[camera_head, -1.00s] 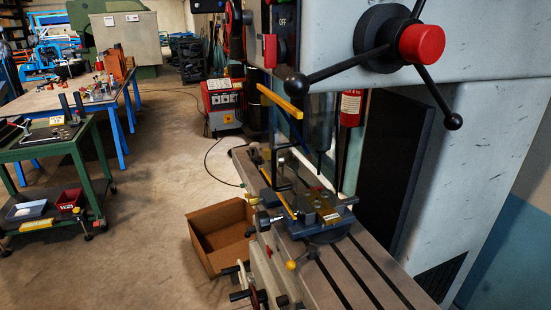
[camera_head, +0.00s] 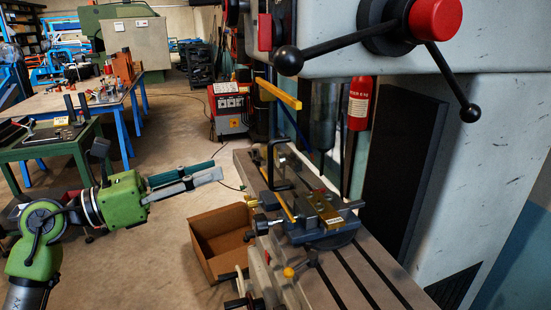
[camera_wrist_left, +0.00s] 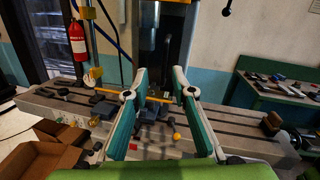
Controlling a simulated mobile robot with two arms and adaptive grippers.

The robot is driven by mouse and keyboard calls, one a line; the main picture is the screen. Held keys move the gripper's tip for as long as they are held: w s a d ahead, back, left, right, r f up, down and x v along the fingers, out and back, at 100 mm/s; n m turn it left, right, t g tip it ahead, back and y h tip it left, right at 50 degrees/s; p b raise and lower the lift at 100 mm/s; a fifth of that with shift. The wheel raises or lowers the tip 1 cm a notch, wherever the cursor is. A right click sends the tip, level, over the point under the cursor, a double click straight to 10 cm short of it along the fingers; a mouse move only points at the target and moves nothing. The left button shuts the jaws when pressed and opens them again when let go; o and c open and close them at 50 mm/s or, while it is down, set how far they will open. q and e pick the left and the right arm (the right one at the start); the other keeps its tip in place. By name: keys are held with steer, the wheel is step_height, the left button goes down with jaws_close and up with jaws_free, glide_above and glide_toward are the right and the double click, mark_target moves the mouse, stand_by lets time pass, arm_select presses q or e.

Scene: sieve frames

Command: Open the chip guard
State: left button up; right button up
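The chip guard (camera_head: 280,94) stands at the near side of the milling machine. It looks like a clear panel between an upper and a lower yellow bar, with a black handle (camera_head: 274,165) on its face. It appears shut in front of the vise (camera_head: 318,212). A lower yellow bar, probably the guard's (camera_wrist_left: 158,99), shows between my fingers in the left wrist view. My left gripper (camera_head: 214,172) is open and empty, left of the handle and clear of it, pointing toward the machine. Its two spread fingers (camera_wrist_left: 160,75) show in the left wrist view. My right gripper is not in view.
A black lever (camera_head: 340,42) with a red hub juts out above the guard. The machine table (camera_head: 365,262) has slots and a yellow knob. An open cardboard box (camera_head: 220,240) sits on the floor below my left gripper. A green workbench (camera_head: 45,148) stands at left.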

arm_select(q)
steer(key=s+r+m, duration=0.1)
steer(key=m, duration=0.1)
steer(key=p, duration=0.5)
glide_above(271, 184)
steer(key=shift+w+y, duration=0.3)
steer(key=shift+w, duration=0.05)
jaws_close()
